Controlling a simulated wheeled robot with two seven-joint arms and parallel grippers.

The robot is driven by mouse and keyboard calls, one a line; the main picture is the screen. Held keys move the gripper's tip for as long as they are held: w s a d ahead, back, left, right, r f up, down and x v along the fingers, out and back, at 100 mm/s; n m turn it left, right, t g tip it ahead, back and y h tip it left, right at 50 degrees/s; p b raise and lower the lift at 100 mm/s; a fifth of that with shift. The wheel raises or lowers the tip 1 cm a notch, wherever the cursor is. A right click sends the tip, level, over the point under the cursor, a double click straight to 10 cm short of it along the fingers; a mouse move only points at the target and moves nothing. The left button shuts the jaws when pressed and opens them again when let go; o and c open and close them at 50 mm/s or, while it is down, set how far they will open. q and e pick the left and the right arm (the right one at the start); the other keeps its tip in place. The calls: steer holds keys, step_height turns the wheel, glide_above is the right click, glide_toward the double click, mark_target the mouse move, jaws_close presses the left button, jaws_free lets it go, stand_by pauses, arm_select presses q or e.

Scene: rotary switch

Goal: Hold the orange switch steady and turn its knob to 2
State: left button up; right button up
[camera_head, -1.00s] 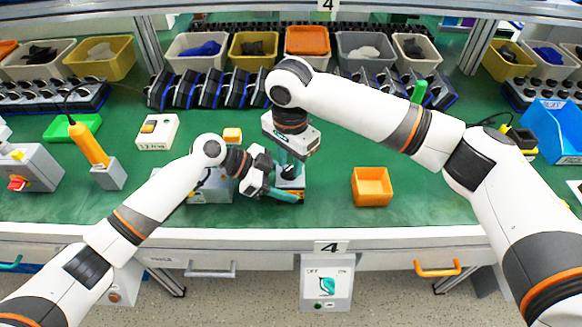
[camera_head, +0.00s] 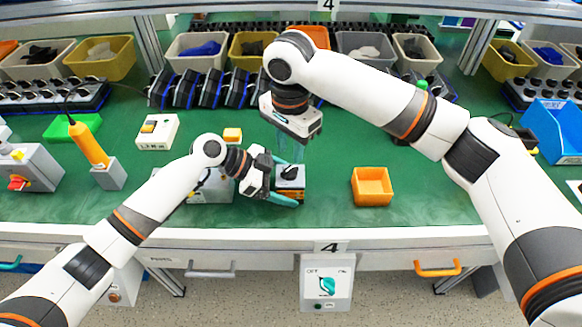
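The orange switch (camera_head: 291,184) sits on the green bench top near the front edge, with a pale top face and a black knob (camera_head: 290,172). The mark the knob points to is too small to read. My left gripper (camera_head: 280,182) comes from the left, its teal fingers on the near and far sides of the switch, apparently gripping its body. My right gripper (camera_head: 290,150) points down above the switch, clear of the knob. Its two teal fingers are apart with nothing visible between them.
An empty orange bin (camera_head: 372,187) stands right of the switch. A white switch box (camera_head: 157,132) is farther left. Green bench is clear around the orange bin.

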arm_select(q)
steer(key=v, duration=1.2)
